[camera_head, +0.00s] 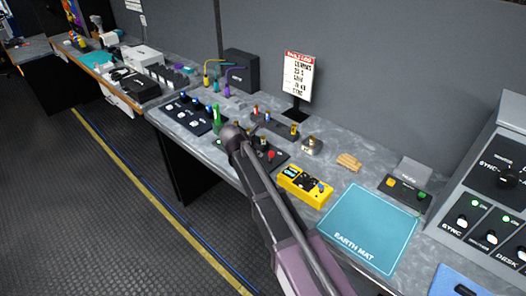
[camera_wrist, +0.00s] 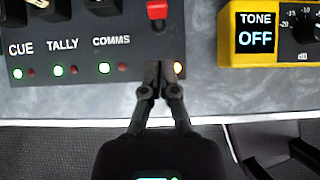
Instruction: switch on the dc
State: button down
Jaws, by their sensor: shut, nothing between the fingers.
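A dark switch panel (camera_wrist: 85,88) fills the upper left of the wrist view, with switches labelled CUE, TALLY and COMMS. Each has a green light lit beside a dull red one. I see no DC label; my fingers cover the area under the red switch. My gripper (camera_wrist: 160,68) is shut and empty, its tips over the panel's front edge below that switch; contact cannot be told. In the head view the panel (camera_head: 284,158) is partly behind my arm.
A yellow tone box (camera_head: 305,186) reading OFF stands right of the panel. Beyond are a teal earth mat (camera_head: 368,228) and a large grey console (camera_head: 478,205). Another dark panel (camera_head: 185,112) and a green bottle-like item (camera_head: 217,119) stand left. A sign (camera_head: 298,75) stands behind.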

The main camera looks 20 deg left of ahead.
jog(key=w+r+p+v, duration=0.1)
jog(key=p+v, duration=0.6)
jog(key=v, duration=0.1)
jog(key=shift+d+r+p, duration=0.15)
jog(key=shift+r+p, duration=0.15)
jog(key=shift+r, duration=0.15)
dwell(0.5)
jog(key=d+f+m+g, duration=0.15)
jog(key=d+m, duration=0.55)
jog(key=d, duration=0.7)
jog(key=d+f+m+g, duration=0.1)
jog(key=d+m+g, duration=0.2)
jog(key=d+m, duration=0.75)
jog(key=s+d+m+y, duration=0.1)
jog(key=s+d+m, duration=0.2)
jog(key=d, duration=0.5)
jog(key=s+d+f+m+g+y, duration=0.1)
jog(key=s+d+m, duration=0.2)
jog(key=d+m, duration=0.3)
jog(key=s+d+m+g, duration=0.1)
jog(key=s+d+m, duration=0.3)
jog(key=d, duration=0.5)
jog(key=shift+d+f+m+y, duration=0.25)
jog(key=shift+d+m+y, duration=0.15)
jog(key=shift+m, duration=0.25)
